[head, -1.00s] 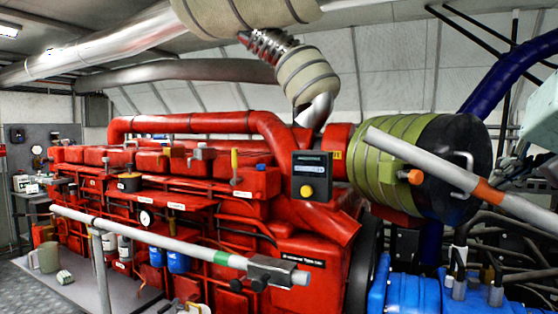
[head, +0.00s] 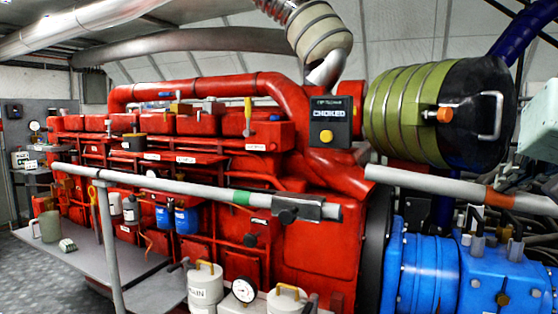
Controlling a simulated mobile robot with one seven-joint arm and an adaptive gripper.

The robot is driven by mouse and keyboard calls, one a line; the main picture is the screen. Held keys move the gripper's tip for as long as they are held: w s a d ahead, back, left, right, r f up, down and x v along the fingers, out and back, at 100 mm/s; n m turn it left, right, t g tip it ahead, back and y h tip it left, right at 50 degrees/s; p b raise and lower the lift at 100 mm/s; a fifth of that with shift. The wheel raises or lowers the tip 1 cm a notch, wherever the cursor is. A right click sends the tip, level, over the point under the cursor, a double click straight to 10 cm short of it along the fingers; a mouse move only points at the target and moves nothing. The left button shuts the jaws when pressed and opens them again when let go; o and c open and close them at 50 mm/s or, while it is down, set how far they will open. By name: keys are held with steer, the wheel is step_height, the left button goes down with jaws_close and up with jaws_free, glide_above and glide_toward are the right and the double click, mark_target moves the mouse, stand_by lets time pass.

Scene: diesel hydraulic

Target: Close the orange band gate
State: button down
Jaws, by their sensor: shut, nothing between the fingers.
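The orange band gate is a pale grey bar (head: 420,183) with an orange band (head: 499,199), at the right of the head view. It slopes gently down to the right and runs out of the frame. Its free left end is in front of the red engine. A second grey rail (head: 190,187) with a green band (head: 241,197) comes from the left and carries a dark clamp-like block (head: 297,208) near its end. In the picture the two bar ends are apart, with the gate's end higher. My gripper is not in view.
Behind the bars stands the red engine (head: 290,240), with a black box reading "CHOKED" (head: 330,122) and a green-and-black cylinder (head: 405,112). Blue machinery (head: 425,270) is below right. White canisters and a gauge (head: 244,290) are at the bottom. Grey floor shows lower left.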

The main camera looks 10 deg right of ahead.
step_height(320, 180, down, 7)
steer(key=b, duration=0.4)
steer(key=shift+w+a+r, duration=0.15)
steer(key=shift+w+a, duration=0.05)
steer(key=shift+a, duration=0.2)
steer(key=shift+s+a, duration=0.1)
steer(key=s+a+r, duration=0.1)
steer(key=s+a, duration=0.4)
steer(key=s, duration=0.7)
steer(key=w+a+f+n+g+y, duration=0.1)
steer(key=w+a+f+n+y, duration=0.1)
steer(key=w+a+f, duration=0.45)
steer(key=w+a+f+n+g+y, duration=0.1)
steer(key=w+a+f+n, duration=0.15)
steer(key=f, duration=0.75)
steer(key=a+f+n+g+y+p, duration=0.1)
steer(key=a+f+n+g, duration=0.25)
steer(key=a+f, duration=0.85)
step_height(320, 180, up, 34)
steer(key=d+p, duration=0.2)
steer(key=p, duration=3.3)
steer(key=shift+s+d+f+t, duration=0.15)
steer(key=shift+d+f+t, duration=0.05)
steer(key=shift+d+t, duration=0.15)
